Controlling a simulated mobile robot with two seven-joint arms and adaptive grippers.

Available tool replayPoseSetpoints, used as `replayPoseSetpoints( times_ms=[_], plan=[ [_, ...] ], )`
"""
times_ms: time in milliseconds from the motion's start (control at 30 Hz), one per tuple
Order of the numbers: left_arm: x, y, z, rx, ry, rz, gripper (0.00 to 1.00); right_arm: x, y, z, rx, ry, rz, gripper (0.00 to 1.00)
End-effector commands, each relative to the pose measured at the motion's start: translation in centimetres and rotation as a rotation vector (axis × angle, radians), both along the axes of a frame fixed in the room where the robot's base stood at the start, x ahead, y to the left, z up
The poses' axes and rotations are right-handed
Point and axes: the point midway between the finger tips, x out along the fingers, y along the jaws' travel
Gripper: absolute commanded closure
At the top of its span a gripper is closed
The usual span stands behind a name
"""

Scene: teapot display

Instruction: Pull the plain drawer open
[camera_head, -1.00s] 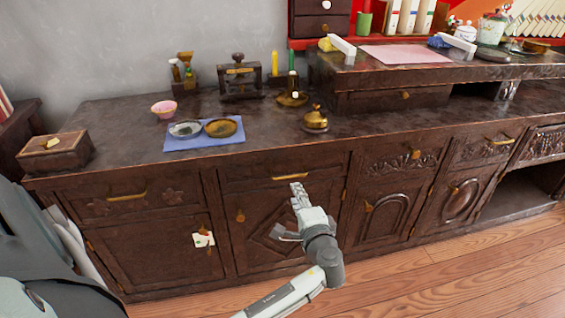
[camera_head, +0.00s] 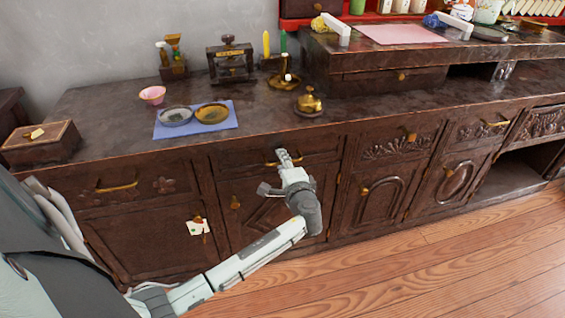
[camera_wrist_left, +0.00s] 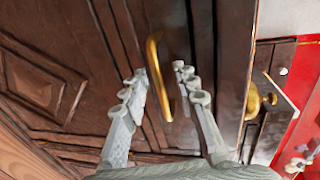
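The plain drawer (camera_head: 235,160) is in the middle of the dark wooden cabinet, between a drawer with flower carvings and a carved panel. It looks flush with the cabinet front. Its gold bar handle (camera_head: 300,160) is partly hidden behind my left gripper (camera_head: 284,157) in the head view. In the left wrist view the handle (camera_wrist_left: 154,75) stands between the two spread fingers of my left gripper (camera_wrist_left: 160,88). The fingers are open, one on each side of it. I cannot tell whether either finger touches it. My right gripper is not in view.
On the countertop are a blue mat (camera_head: 222,122) with two dishes, a pink bowl (camera_head: 152,95), a brass bell (camera_head: 309,102) and a wooden box (camera_head: 40,143). A door with a diamond panel (camera_head: 262,214) lies below the drawer. The wooden floor (camera_head: 440,265) in front is clear.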

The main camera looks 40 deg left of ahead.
Motion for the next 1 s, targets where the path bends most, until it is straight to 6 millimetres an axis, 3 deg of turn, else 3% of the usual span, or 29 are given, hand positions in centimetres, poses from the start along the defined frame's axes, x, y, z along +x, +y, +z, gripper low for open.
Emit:
replayPoseSetpoints(
  times_ms=[133, 367, 1000],
  plan=[
    [-0.01, 0.00, 0.00, 0.000, 0.000, 0.000, 0.71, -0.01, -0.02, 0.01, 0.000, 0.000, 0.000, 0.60],
    [-0.03, -0.02, 0.00, 0.000, 0.000, 0.000, 1.00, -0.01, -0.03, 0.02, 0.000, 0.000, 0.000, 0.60],
    [-0.27, -0.30, -0.03, -0.001, 0.001, 0.000, 1.00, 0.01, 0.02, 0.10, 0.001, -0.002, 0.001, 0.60]
  ],
)
